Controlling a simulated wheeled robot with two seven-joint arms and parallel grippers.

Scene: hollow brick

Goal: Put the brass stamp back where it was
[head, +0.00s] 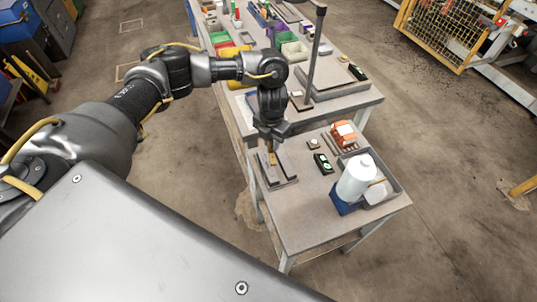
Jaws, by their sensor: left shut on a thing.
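My left gripper (272,149) points down over the near left part of the grey table. It is shut on the brass stamp (273,159), a small brass-coloured piece showing under the fingers. The stamp is just above or at a small dark grey stand or tray (284,182); I cannot tell whether they touch. The fingers hide the upper part of the stamp. My right gripper is not in view.
To the right on the near table (308,226) are a small dark box with green (322,163), an orange object (343,134), a white bottle (356,177) and a grey tray (393,190). A farther table (356,100) holds several bins. The near table's front is clear.

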